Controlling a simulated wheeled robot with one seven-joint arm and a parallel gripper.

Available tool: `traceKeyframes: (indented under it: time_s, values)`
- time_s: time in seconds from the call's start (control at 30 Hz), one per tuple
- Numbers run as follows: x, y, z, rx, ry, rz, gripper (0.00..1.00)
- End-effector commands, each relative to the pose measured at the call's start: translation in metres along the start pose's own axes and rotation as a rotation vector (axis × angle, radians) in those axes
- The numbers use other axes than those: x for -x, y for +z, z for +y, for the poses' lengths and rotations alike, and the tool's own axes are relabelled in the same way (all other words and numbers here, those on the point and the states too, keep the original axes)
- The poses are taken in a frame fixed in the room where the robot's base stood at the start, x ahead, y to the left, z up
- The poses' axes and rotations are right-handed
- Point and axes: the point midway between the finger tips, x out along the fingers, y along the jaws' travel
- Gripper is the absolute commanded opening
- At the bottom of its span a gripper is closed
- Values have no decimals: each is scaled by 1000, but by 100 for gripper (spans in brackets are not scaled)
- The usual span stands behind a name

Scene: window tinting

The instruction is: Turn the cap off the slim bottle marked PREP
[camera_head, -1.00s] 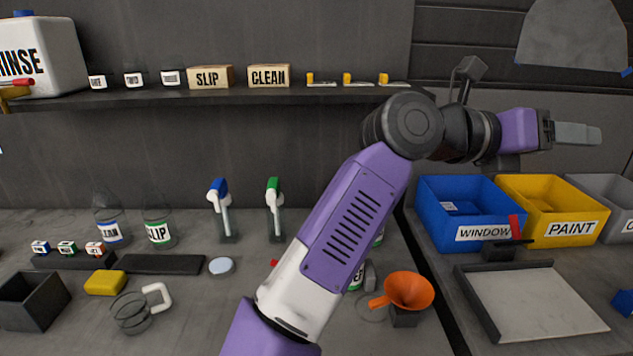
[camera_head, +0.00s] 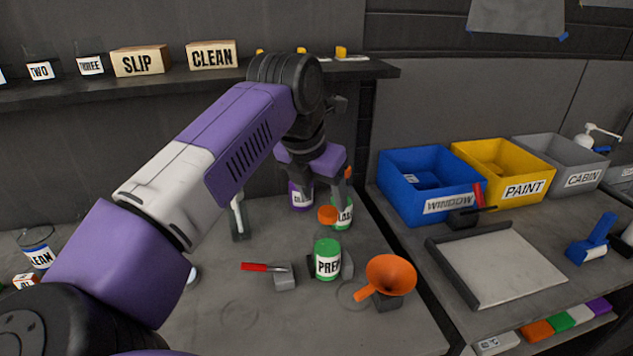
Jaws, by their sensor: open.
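The bottle marked PREP (camera_head: 328,264) stands upright on the bench, with a green top (camera_head: 327,246) and a white label facing me. Nothing covers its top in this view. My gripper (camera_head: 326,187) points down behind and above it, over the back of the bench. It is open, and I see nothing held between its fingers. It is apart from the PREP bottle. A dark block or holder (camera_head: 346,264) sits close against the bottle's right side.
A purple bottle (camera_head: 299,197), a bottle with a green-and-white label (camera_head: 343,214) and an orange cap-like piece (camera_head: 327,214) are close by my gripper. A red-handled tool (camera_head: 255,267) lies left of PREP, an orange funnel (camera_head: 391,274) right. Bare bench lies in front.

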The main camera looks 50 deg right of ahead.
Motion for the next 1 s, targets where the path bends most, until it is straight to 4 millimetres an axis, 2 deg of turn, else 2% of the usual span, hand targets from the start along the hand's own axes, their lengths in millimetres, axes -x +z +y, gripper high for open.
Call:
traceKeyframes:
  time_s: [0.1,0.3,0.47,0.7,0.77,1.0]
  values:
    - [-18,1,-1,1,-3,-1,62]
    - [-40,1,-1,1,-2,-2,62]
    - [-48,1,-1,1,-2,-2,62]
    - [-48,0,0,1,-1,-2,62]
    - [-48,1,0,1,-1,-2,53]
    - [-48,1,0,0,-1,-2,5]
